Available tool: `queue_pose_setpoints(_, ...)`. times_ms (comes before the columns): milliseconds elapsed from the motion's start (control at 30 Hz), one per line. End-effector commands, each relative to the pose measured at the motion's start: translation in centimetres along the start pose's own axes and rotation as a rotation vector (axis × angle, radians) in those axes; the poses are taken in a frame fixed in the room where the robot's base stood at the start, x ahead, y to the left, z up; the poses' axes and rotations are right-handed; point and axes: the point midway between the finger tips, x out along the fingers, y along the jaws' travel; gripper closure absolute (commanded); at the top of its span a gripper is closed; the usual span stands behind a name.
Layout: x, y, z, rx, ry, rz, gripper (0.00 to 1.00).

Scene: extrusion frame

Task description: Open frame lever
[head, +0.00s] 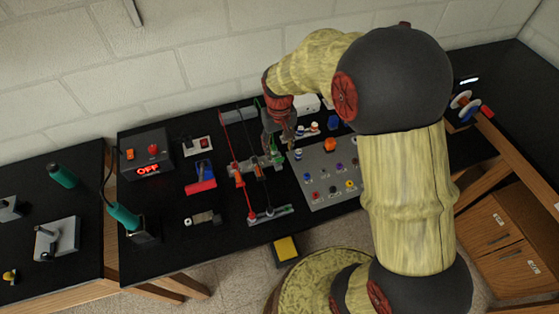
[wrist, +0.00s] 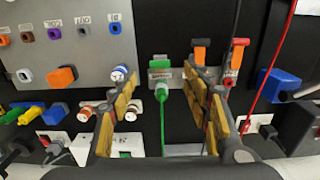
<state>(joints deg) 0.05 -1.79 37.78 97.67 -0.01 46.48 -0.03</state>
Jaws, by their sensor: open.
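I cannot tell which is the frame lever. My gripper (head: 284,140) hangs over the frame's right side. In the wrist view my gripper (wrist: 161,98) is open and empty, its right finger partly covering the orange handle's bracket. A green plug (wrist: 161,90) with a green cable shows between the fingers.
A grey panel of coloured sockets (head: 335,178) lies just right of the frame.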

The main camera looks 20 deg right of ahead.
Motion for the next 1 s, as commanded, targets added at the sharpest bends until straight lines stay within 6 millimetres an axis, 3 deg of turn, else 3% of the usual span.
queue_pose_setpoints(500, 6.7, 0.0, -0.1, 0.0, 0.001, 0.0, 0.51)
queue_pose_setpoints(933, 7.7, 0.0, -0.1, 0.0, 0.002, 0.0, 0.51)
queue_pose_setpoints(1000, 7.7, 0.0, -0.1, 0.0, 0.002, 0.0, 0.55)
